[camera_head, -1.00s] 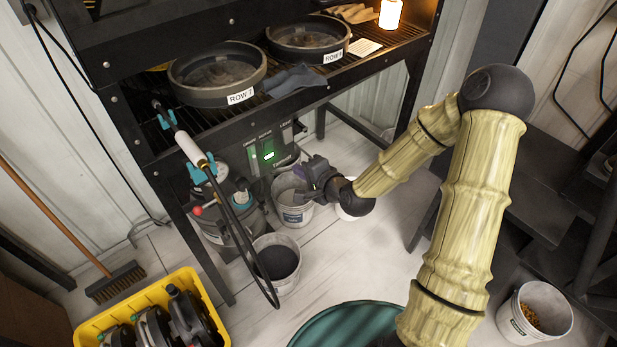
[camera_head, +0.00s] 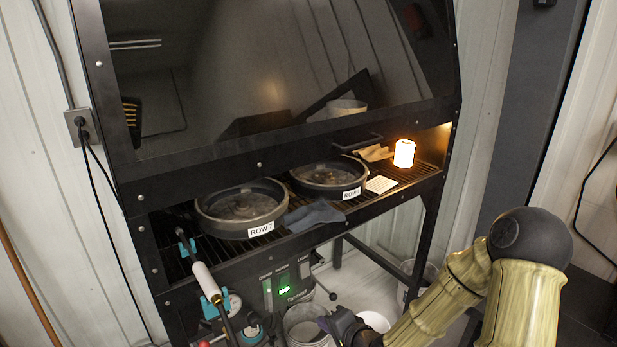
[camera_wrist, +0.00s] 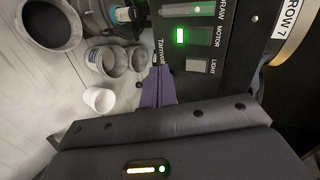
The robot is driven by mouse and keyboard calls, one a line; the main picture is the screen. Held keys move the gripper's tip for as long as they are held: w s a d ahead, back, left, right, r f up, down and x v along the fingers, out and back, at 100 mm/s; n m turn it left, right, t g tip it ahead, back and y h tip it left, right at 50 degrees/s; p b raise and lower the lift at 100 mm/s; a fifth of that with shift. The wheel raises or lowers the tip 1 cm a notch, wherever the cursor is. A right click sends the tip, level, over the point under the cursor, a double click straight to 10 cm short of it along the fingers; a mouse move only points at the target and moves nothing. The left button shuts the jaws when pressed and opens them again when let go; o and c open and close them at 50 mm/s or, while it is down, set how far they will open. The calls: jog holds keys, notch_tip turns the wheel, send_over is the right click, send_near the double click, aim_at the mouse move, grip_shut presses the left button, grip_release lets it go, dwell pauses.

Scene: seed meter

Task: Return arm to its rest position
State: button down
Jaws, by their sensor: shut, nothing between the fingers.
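My gripper (camera_head: 326,323) is at the bottom of the head view, low in front of the cabinet and beside the control panel. Part of it is cut off by the picture's lower edge. In the wrist view its purple fingers (camera_wrist: 157,90) are together with nothing between them. My jointed, wood-patterned arm reaches in from the lower right and is bent at a dark elbow.
A black cabinet (camera_head: 150,205) holds two round pans marked ROW (camera_head: 215,222) (camera_head: 315,187), a grey cloth (camera_head: 313,217) and a lit lamp (camera_head: 404,153). The control panel (camera_head: 288,285) glows green. Buckets (camera_head: 306,327) (camera_wrist: 52,25) stand below.

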jog(key=s+d+r+n+g+h, duration=0.4)
jog(key=s+d+n, duration=0.1)
jog(key=s, duration=0.3)
jog(key=s+d+r+n+g+h, duration=0.3)
jog(key=s+d+n, duration=0.25)
jog(key=s, duration=0.25)
jog(key=w+p+v, duration=0.3)
jog(key=p+v, duration=1)
jog(key=shift+w+r+m+p, duration=0.35)
jog(key=shift+r+m, duration=0.1)
jog(key=shift+r, duration=0.15)
jog(key=shift+f, duration=0.1)
